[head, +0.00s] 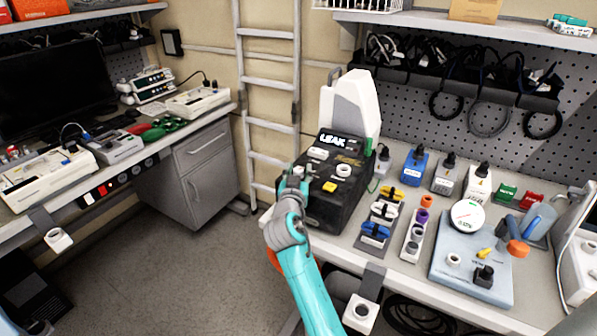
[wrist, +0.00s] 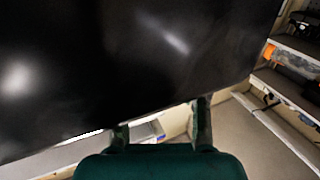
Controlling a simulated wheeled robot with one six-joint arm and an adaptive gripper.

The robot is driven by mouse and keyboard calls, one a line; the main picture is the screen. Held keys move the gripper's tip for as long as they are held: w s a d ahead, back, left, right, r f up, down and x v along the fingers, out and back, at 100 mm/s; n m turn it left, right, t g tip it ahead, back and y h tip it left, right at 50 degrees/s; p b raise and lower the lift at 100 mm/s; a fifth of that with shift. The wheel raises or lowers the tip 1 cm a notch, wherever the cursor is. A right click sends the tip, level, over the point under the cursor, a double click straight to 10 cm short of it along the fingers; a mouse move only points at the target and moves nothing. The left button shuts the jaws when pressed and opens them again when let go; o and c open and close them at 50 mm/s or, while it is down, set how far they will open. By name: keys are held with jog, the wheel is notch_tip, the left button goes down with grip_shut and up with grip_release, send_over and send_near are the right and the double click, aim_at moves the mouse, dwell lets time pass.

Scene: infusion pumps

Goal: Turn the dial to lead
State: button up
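A black tester box (head: 318,208) with a white "LEAK" label (head: 338,141) stands at the left end of the right-hand bench. Its top carries a round white knob (head: 343,171), a flat white part (head: 318,153) and a yellow part (head: 329,187). I cannot tell which is the dial or read its marks. My gripper (head: 294,180) is at the box's left front edge, left of the knob. In the wrist view, my gripper (wrist: 160,128) has its two fingers apart with nothing between them. A dark, glossy surface fills much of that view, and no dial shows there.
A white upright device (head: 350,105) stands behind the box. Bottles, coloured connectors and a blue-grey board with a round gauge (head: 467,215) crowd the bench to the right. A ladder (head: 268,85) stands behind my gripper. The floor (head: 170,260) at left is clear.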

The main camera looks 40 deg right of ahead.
grip_shut()
jog(key=m+g+h, duration=0.3)
jog(key=g, duration=0.2)
jog(key=shift+w+m, duration=0.1)
jog(key=shift+m, duration=0.3)
jog(key=shift+m+g+h, duration=0.4)
jog(key=shift+m+g, duration=0.85)
jog(key=shift+g, duration=0.65)
jog(key=shift+m+g+h, duration=0.4)
jog(key=shift+m+g, duration=0.85)
jog(key=shift+g, duration=0.65)
jog(key=o, duration=0.5)
grip_release()
